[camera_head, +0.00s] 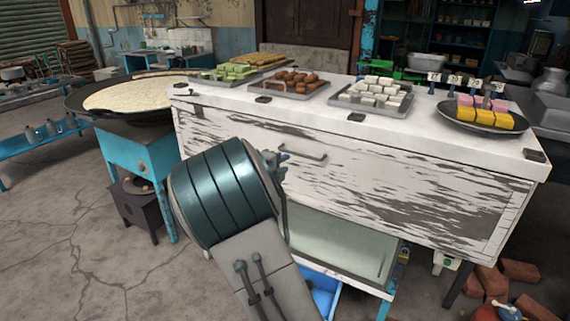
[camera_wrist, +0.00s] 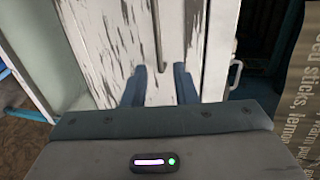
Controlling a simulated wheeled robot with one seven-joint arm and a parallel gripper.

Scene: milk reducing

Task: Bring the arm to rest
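My gripper (camera_wrist: 160,84) shows in the wrist view with its two blue-grey fingers apart and nothing between them. Beyond the fingers is the worn white front of the counter (camera_wrist: 207,45). In the head view my arm reaches up from the bottom centre, and a small part of my gripper (camera_head: 277,162) shows at its far side, in front of the counter (camera_head: 370,180). The fingertips are mostly hidden there by my arm. I cannot tell how far they are from the counter front.
A wide pan (camera_head: 135,98) of pale milk stands on a blue stove at the left. Sweets on trays (camera_head: 372,92) and a dark plate (camera_head: 482,116) line the counter top. Bricks (camera_head: 520,270) lie at the lower right. The floor at the left front is clear.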

